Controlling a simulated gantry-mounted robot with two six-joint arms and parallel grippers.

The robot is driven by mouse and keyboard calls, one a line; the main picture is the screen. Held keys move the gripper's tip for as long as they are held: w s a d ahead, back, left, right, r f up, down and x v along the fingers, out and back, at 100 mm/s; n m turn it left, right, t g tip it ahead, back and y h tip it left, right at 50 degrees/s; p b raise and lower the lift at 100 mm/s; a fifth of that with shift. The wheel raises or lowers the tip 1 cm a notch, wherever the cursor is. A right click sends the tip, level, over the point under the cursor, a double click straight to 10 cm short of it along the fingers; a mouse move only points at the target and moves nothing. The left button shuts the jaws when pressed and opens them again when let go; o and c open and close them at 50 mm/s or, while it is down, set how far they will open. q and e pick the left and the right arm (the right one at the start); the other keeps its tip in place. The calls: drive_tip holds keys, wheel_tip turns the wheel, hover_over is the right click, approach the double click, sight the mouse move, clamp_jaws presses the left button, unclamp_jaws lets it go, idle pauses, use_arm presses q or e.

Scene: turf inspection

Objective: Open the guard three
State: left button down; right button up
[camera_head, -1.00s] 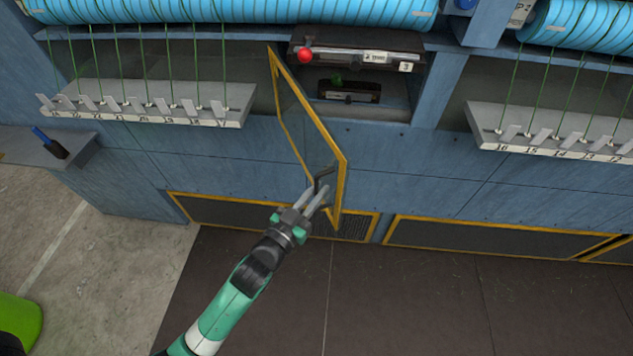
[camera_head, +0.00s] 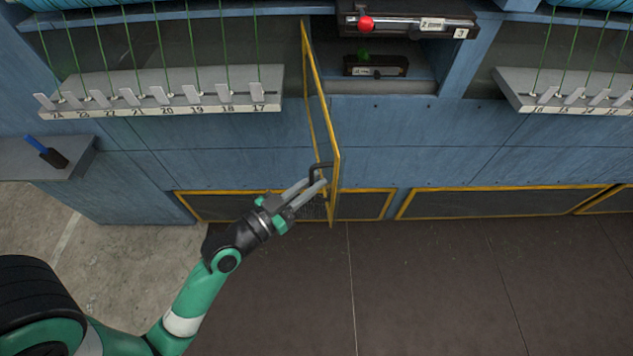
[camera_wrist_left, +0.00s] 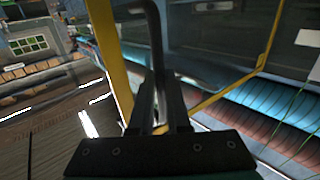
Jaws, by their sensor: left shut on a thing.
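The guard (camera_head: 335,190) is a yellow-framed mesh door, seen nearly edge-on in the head view. It stands swung out from the blue wall, beside the opening with the dark units. My left gripper (camera_head: 318,184) is shut on the guard's dark bent handle (camera_head: 320,167), at the door's lower part. In the left wrist view the handle (camera_wrist_left: 155,40) runs up from between the two fingers (camera_wrist_left: 158,100), with the yellow frame (camera_wrist_left: 108,50) to its left. My right gripper is not in view.
A dark unit with a red knob (camera_head: 366,23) sits in the open compartment above a smaller one (camera_head: 376,66). A numbered ledge (camera_head: 160,104) with green cords is left of the guard. A grey shelf (camera_head: 40,160) is farther left. The dark floor (camera_head: 430,285) is clear.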

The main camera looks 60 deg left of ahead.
use_arm(q)
drive_tip(key=shift+f, duration=0.15)
drive_tip(key=c, duration=0.9)
unclamp_jaws()
drive_tip(key=s+d, duration=0.2)
drive_tip(key=s, duration=0.9)
drive_tip(key=shift+s+b, duration=0.2)
drive_tip(key=shift+b, duration=0.2)
drive_tip(key=shift+d, duration=0.1)
